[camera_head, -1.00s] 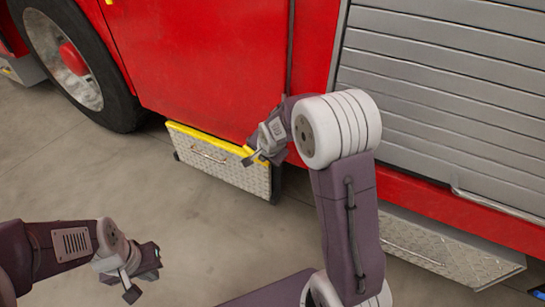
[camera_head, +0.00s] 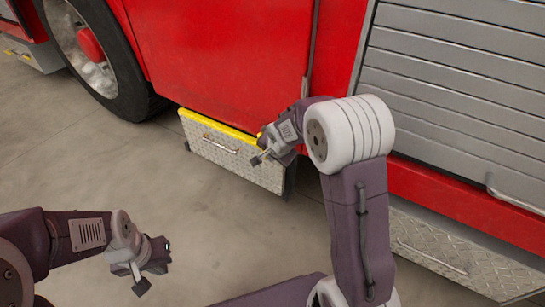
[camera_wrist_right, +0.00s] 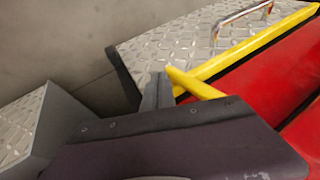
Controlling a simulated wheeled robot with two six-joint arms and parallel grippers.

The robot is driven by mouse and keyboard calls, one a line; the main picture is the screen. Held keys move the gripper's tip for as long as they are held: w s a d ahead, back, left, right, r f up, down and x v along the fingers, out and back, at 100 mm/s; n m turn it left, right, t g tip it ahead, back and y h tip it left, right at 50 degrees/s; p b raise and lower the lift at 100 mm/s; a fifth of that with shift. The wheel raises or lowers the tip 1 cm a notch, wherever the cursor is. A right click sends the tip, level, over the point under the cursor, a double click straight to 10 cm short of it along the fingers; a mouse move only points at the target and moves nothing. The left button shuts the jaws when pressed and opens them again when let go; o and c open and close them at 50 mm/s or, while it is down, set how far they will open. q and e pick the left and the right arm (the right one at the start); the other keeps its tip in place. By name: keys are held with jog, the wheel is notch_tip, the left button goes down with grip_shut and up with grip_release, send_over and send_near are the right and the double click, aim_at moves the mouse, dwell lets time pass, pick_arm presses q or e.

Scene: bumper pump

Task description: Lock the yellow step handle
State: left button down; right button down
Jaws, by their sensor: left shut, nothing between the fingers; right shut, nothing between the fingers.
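The step (camera_head: 232,165) is a diamond-plate box with a yellow top edge, below the red truck body. In the right wrist view, a short yellow handle (camera_wrist_right: 196,83) sticks out at an angle across the end of the yellow edge (camera_wrist_right: 250,45). My right gripper (camera_head: 258,157) is shut and empty at the right end of the step. Its grey finger (camera_wrist_right: 158,92) is right beside the yellow handle's free end; I cannot tell if they touch. In the head view the handle is not clearly seen. My left gripper (camera_head: 139,281) is shut and empty, low at the left over the floor.
A silver grab bar (camera_head: 220,143) is on the step's face. A truck wheel (camera_head: 92,50) stands at upper left. A grey shutter (camera_head: 460,90) and another diamond-plate box (camera_head: 430,240) are at the right. The floor (camera_head: 190,210) before the step is clear.

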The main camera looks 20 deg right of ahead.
pick_arm(q)
jog(key=shift+w+a+f, duration=0.25)
jog(key=shift+w+f, duration=0.05)
jog(key=shift+f, duration=0.05)
pick_arm(e)
jog(key=shift+w+a+f, duration=0.25)
jog(key=shift+w+f, duration=0.05)
jog(key=shift+f, duration=0.05)
pick_arm(q)
jog(key=shift+b, duration=0.3)
